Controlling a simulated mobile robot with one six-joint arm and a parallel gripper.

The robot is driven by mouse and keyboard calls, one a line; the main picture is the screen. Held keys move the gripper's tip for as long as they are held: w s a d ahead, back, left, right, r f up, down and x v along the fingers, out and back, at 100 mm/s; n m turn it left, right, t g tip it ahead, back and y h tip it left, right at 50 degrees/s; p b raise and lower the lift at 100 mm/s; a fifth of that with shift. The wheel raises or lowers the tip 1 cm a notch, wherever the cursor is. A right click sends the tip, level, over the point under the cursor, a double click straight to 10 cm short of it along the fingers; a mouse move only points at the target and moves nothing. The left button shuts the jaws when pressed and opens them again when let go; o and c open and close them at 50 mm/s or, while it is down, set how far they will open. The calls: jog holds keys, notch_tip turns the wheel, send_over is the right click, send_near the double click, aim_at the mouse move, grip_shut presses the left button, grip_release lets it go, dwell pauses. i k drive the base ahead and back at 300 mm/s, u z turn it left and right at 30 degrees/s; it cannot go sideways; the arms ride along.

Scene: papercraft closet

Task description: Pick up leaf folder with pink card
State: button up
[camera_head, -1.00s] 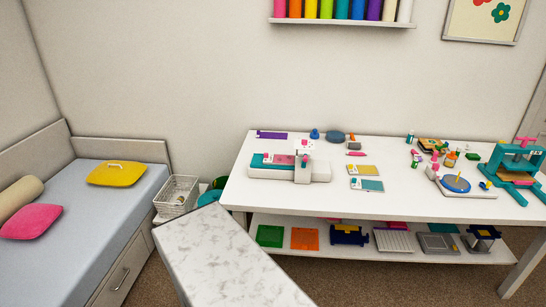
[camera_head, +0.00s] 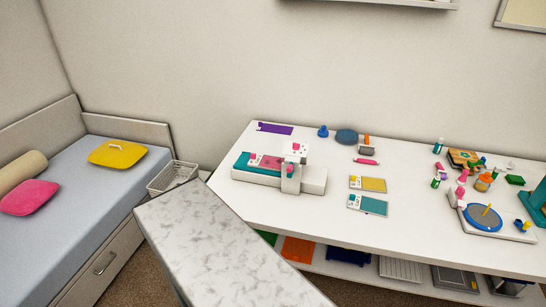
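A white machine (camera_head: 308,178) stands at the left end of the white table. A teal piece with a pink card on it (camera_head: 267,161) lies on the machine's left side. It looks like the leaf folder with the pink card, but a leaf pattern is too small to make out. Part of it may be hidden by the machine's white upright block. A yellow folder-like piece (camera_head: 373,184) and a teal one (camera_head: 373,206) lie flat on the table to the right of the machine. My gripper is not in view.
The white table (camera_head: 330,222) has clear room in front of the machine. A pale speckled slab (camera_head: 215,250) fills the foreground. Right are a blue round turntable (camera_head: 482,218) and several small bottles. A bed (camera_head: 70,215) and white basket (camera_head: 172,175) are left.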

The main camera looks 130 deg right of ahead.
aim_at(260, 162)
jog(key=z, duration=0.05)
jog(key=k, duration=0.75)
jog(key=z, duration=0.8)
jog(key=k, duration=0.6)
jog(key=z, duration=0.65)
jog(key=k, duration=1)
jog(key=u, duration=0.15)
jog(key=i, duration=0.55)
